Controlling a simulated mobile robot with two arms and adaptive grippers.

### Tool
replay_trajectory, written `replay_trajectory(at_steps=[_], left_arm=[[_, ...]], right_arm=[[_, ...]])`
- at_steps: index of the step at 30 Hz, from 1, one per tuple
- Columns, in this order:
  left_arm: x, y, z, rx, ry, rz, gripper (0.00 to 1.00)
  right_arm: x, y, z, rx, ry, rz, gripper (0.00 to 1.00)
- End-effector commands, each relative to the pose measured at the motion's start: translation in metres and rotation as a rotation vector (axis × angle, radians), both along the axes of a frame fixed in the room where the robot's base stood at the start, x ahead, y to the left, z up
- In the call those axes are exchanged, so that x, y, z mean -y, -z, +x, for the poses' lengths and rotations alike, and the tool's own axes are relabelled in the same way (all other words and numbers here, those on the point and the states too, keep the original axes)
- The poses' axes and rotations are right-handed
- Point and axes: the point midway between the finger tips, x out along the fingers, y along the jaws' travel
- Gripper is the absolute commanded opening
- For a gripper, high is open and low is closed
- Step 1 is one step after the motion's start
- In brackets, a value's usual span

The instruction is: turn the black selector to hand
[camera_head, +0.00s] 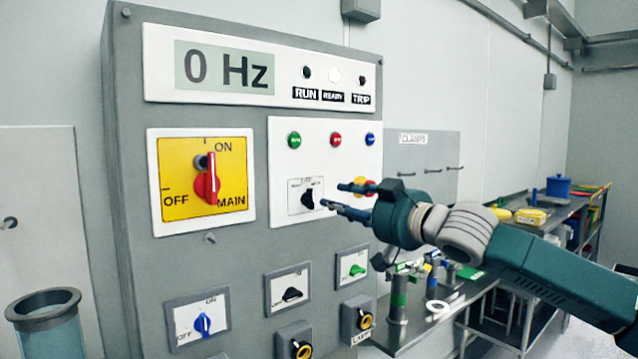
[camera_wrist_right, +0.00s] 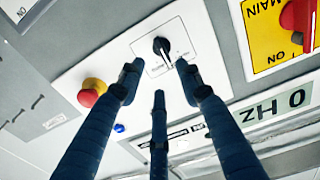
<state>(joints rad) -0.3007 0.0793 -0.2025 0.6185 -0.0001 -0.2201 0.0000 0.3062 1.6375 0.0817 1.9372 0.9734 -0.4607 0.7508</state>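The black selector (camera_head: 308,198) sits on a small labelled plate on the white panel, below the row of green, red and blue buttons. Its handle looks near upright; its lettering is too small to read surely. It also shows in the right wrist view (camera_wrist_right: 161,46), upside down, just beyond my fingertips. My right gripper (camera_head: 345,199) is open, its dark blue fingers pointing at the selector from the right. In the wrist view the fingers (camera_wrist_right: 157,77) are spread, with the selector between the two upper tips and apparently apart from them. My left gripper is not in view.
A red main switch (camera_head: 207,187) on a yellow plate is to the left. A red emergency button (camera_wrist_right: 92,90) on yellow is close beside my fingers. Another black selector (camera_head: 292,294) is lower on the cabinet. A workbench (camera_head: 470,292) stands at the right.

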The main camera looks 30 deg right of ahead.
Motion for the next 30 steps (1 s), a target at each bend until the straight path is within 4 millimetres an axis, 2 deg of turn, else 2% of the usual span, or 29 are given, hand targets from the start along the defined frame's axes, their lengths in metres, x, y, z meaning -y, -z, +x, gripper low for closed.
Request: replay_trajectory(at_steps=[1, 10, 13, 30], left_arm=[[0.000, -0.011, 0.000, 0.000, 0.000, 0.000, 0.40], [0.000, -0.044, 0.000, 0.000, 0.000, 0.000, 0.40], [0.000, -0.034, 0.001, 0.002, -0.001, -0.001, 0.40], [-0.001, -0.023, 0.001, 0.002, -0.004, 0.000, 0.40]], right_arm=[[0.001, -0.002, 0.004, -0.007, 0.003, -0.001, 0.35], [-0.005, 0.000, 0.021, -0.012, -0.010, -0.005, 0.35], [-0.001, 0.007, 0.027, -0.009, -0.002, -0.009, 0.35], [-0.008, 0.005, 0.071, -0.006, -0.009, -0.005, 0.35]])
